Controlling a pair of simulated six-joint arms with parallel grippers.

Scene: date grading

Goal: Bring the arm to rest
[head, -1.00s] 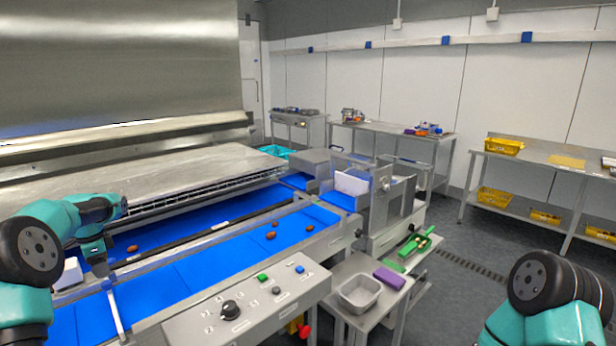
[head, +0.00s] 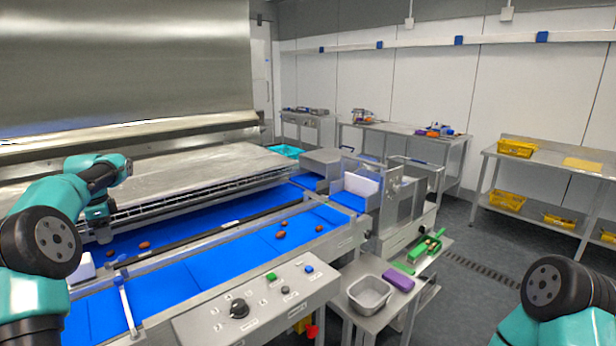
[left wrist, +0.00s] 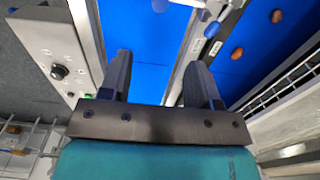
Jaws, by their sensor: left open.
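My left gripper (head: 103,234) hangs at the left of the head view, above the rear blue belt. In the left wrist view its two dark fingers (left wrist: 160,82) stand wide apart with nothing held between them. Its fingertips in the head view are small and partly hidden. Of my right arm, only a black and teal joint shows at the lower right of the head view. Its gripper is out of frame.
Brown dates (head: 144,245) lie on the rear belt and more (head: 280,235) on the front blue belt (head: 205,277). A control panel (head: 262,304), steel tub (head: 370,293) and purple block (head: 398,283) stand in front. A metal cover (head: 180,170) lies behind the belts.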

